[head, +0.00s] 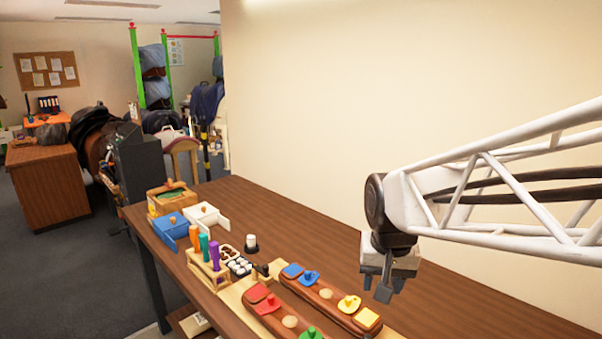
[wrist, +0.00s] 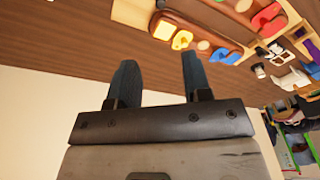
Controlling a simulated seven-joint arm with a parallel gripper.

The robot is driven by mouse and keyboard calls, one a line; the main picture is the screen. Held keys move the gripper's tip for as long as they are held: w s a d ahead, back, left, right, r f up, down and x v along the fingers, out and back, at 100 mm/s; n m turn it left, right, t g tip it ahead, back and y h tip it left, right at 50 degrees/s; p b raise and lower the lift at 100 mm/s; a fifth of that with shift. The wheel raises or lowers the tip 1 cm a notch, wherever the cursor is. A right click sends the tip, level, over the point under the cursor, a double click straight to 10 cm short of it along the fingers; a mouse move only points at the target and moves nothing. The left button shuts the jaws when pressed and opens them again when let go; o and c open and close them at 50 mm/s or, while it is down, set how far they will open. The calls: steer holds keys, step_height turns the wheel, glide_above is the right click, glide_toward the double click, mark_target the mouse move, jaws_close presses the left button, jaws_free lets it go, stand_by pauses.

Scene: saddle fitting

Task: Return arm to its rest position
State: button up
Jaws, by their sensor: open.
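My gripper (head: 378,287) hangs at the end of my white truss arm, above the right part of the wooden table (head: 480,300). In the wrist view its two dark fingers (wrist: 158,75) stand apart with nothing between them, only table top behind. The gripper is open and empty. It appears to be just right of the brown boards with coloured pieces and apart from them. My arm comes in from the right edge of the head view.
Brown boards (head: 326,302) carry red, blue, yellow and green pieces. Left of them are a rack of coloured-handled tools (head: 209,252), a blue box (head: 171,228), a white box (head: 204,217) and a wooden box (head: 172,197). A bare wall stands behind. The table's right part looks clear.

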steer(key=s+d, duration=0.1)
steer(key=s, duration=0.6)
steer(key=s+d+f+n, duration=0.1)
steer(key=s+d, duration=0.1)
steer(key=s, duration=0.6)
steer(key=shift+d+f+n+t, duration=0.25)
steer(key=shift+f+n+t, duration=0.05)
steer(key=shift+t, duration=0.1)
